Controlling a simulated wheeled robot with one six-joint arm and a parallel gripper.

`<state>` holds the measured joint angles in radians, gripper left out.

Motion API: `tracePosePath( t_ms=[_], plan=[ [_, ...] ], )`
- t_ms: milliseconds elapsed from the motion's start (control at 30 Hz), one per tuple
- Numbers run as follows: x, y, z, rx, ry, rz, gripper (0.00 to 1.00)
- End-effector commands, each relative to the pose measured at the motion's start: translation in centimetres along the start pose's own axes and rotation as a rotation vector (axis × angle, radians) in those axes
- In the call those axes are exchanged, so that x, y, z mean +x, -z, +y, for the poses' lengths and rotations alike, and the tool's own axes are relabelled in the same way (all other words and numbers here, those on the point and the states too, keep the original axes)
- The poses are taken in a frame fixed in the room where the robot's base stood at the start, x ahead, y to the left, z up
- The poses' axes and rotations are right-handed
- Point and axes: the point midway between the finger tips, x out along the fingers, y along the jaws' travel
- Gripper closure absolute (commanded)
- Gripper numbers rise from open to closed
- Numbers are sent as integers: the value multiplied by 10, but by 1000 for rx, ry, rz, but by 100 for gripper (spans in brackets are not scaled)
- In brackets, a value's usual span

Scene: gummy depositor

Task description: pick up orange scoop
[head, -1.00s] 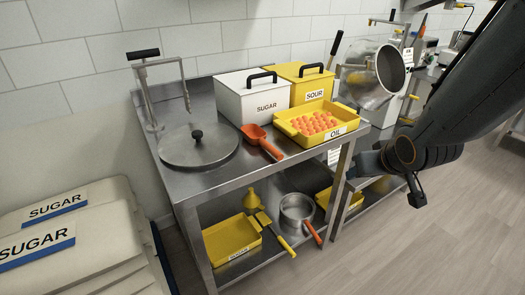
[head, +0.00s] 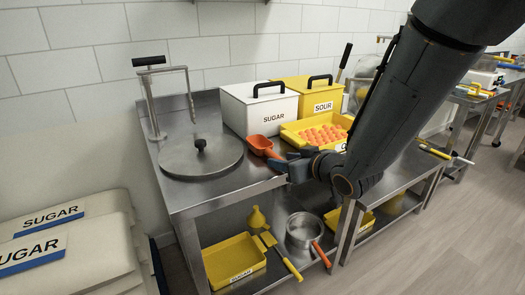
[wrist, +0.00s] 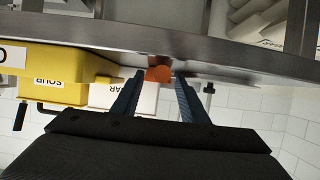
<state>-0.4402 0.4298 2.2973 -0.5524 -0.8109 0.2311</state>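The orange scoop (head: 259,145) lies on the steel table (head: 235,178), its bowl toward the white SUGAR box. Its handle points to the front edge and is mostly hidden by my gripper (head: 283,167) in the head view. In the wrist view, which is upside down, the end of the scoop handle (wrist: 158,74) shows between the tips of my gripper (wrist: 159,80). The two fingers are apart, with a small gap on each side of the orange. My gripper is open and holds nothing.
Behind the scoop stand a white SUGAR box (head: 262,111) and a yellow SOUR box (head: 318,97). A yellow tray of orange gummies (head: 290,136) is close on the right. A round steel lid (head: 178,160) lies left. A pot (head: 302,228) and yellow pan are on the shelf below.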

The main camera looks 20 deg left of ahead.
Motion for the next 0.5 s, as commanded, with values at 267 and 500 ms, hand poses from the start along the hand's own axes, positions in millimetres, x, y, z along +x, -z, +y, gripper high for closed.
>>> tracePosePath(
  t_ms=[267, 500],
  plan=[
    [19, -1, 0, 0, 0, -1, 60],
    [18, -1, 0, 0, -1, -1, 74]
  ],
)
